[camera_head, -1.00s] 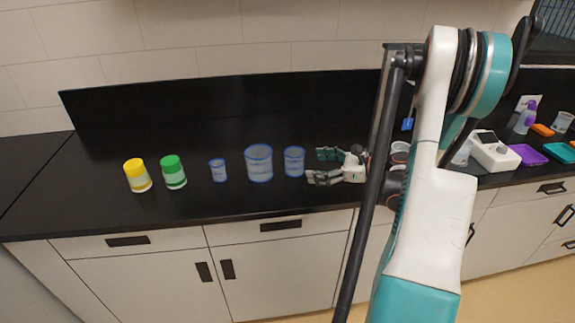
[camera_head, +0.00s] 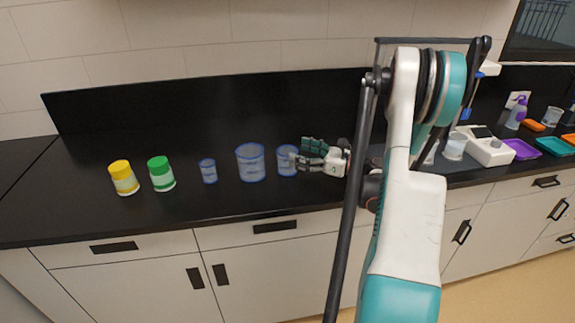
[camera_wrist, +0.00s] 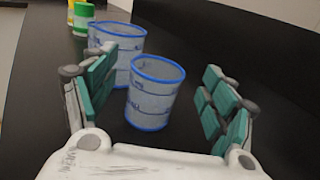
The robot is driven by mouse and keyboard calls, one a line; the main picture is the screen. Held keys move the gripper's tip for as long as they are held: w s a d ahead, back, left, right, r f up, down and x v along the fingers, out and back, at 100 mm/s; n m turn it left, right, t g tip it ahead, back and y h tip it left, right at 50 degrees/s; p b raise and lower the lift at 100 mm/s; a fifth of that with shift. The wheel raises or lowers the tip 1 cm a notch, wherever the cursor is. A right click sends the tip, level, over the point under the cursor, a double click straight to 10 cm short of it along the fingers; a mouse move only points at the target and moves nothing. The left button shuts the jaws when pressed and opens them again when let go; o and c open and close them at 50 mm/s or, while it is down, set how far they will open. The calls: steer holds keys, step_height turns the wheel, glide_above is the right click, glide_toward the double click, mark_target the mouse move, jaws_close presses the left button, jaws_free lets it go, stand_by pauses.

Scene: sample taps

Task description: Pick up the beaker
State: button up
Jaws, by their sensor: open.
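Three clear beakers with blue rims stand upright in a row on the black counter. The right-hand beaker (camera_head: 286,160) is closest to my gripper (camera_head: 302,155), which comes in from the right and partly covers it. In the wrist view this beaker (camera_wrist: 154,94) stands between my open gripper fingers (camera_wrist: 160,95), somewhat ahead, with gaps showing on both sides. The large beaker (camera_head: 250,163) stands left of it and shows behind it in the wrist view (camera_wrist: 118,45). The small beaker (camera_head: 208,171) is farther left.
A yellow-lidded jar (camera_head: 124,178) and a green-lidded jar (camera_head: 161,174) stand left of the beakers. A white device (camera_head: 487,148), purple tray (camera_head: 520,149) and spray bottle (camera_head: 517,112) are at the right. The counter front (camera_head: 100,218) is clear.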

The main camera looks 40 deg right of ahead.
mark_target(279, 149)
steer(key=b+x, duration=0.1)
steer(key=x, duration=0.1)
steer(key=f+b+x, duration=0.1)
steer(key=x, duration=0.1)
steer(key=shift+w+a, duration=0.15)
steer(key=shift+w+a+r, duration=0.1)
steer(key=shift+w, duration=0.2)
steer(key=c, duration=1)
